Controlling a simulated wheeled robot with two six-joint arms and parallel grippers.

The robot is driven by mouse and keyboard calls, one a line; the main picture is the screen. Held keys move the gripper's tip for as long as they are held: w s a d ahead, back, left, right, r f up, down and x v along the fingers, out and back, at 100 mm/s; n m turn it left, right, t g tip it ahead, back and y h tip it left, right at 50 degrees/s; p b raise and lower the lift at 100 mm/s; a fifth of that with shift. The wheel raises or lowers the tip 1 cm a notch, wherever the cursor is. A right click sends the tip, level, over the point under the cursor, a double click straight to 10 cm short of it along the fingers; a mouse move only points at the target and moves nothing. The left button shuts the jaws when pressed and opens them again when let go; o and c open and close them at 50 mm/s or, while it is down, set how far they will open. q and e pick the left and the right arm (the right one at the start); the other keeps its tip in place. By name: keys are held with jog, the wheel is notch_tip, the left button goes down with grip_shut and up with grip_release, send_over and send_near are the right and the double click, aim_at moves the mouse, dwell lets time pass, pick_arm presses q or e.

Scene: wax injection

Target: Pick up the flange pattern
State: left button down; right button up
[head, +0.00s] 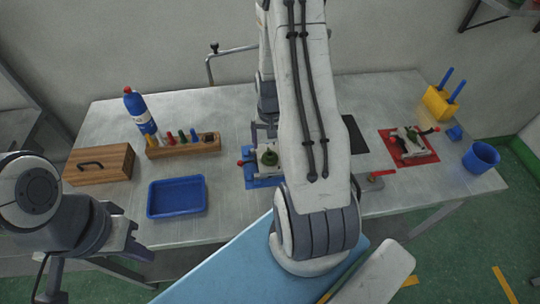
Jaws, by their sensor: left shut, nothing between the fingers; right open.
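A green, rounded piece (269,158), which appears to be the flange pattern, sits on a metal fixture on a blue mat (262,183) near the middle of the table. My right arm hides the fixture's right side. My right gripper (264,136) points down just above and behind the green piece. It is open; its fingertips are partly hidden, and I cannot tell whether they touch the piece. My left gripper (133,243) is shut and empty in front of the table's left side, well away from the fixture.
A blue tray (177,211), wooden box (99,179), wooden rack (183,149) and blue bottle (138,109) stand at left. A clamp fixture (410,146) on a red mat (392,160), yellow holder (438,103) and blue cup (481,157) are at right.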

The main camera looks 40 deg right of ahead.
aim_at(270, 152)
notch_tip(270, 152, down, 4)
jog(key=shift+s+a+f+p, duration=0.1)
jog(key=shift+p, duration=0.75)
jog(key=shift+f, duration=0.35)
jog(key=c, duration=1.4)
